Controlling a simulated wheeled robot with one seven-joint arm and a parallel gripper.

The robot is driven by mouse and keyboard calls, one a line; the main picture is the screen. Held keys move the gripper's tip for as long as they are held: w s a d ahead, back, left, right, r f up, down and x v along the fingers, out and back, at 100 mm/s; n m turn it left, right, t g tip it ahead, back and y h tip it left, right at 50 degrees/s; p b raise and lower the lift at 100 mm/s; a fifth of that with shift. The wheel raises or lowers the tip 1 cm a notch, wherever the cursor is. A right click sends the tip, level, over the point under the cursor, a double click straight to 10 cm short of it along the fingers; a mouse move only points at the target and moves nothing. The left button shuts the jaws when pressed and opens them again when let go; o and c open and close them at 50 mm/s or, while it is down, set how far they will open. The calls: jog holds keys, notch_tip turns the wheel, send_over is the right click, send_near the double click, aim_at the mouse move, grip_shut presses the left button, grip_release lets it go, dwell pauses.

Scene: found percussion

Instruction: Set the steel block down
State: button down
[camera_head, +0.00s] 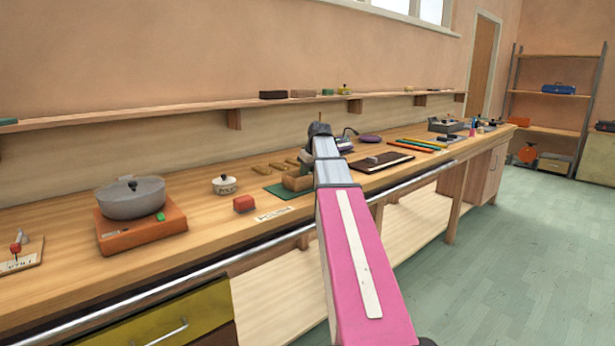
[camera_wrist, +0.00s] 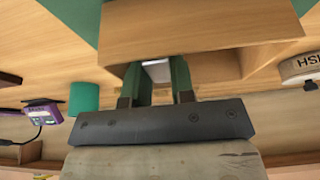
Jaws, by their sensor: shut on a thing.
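In the wrist view my gripper (camera_wrist: 157,84) has its two green-padded fingers close together around a small pale grey piece, which looks like the steel block (camera_wrist: 157,70). Only one face of it shows between the fingers. The fingertips are at a brown wooden box-like piece (camera_wrist: 200,22); I cannot tell whether the block touches it. In the head view this wooden piece (camera_head: 297,180) stands on a green mat (camera_head: 283,193) on the workbench. My arm hides most of the gripper and the held block there.
A red block (camera_head: 244,203) and a lidded white pot (camera_head: 224,184) stand left of the mat. A grey pan (camera_head: 131,198) sits on an orange hotplate (camera_head: 143,231). A dark board (camera_head: 368,163) lies to the right. The bench front between hotplate and red block is clear.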

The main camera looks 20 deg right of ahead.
jog(key=shift+f, duration=0.9)
jog(key=shift+f, duration=0.15)
jog(key=c, duration=1.2)
grip_release()
jog(key=shift+c, duration=0.2)
jog(key=v, duration=1.2)
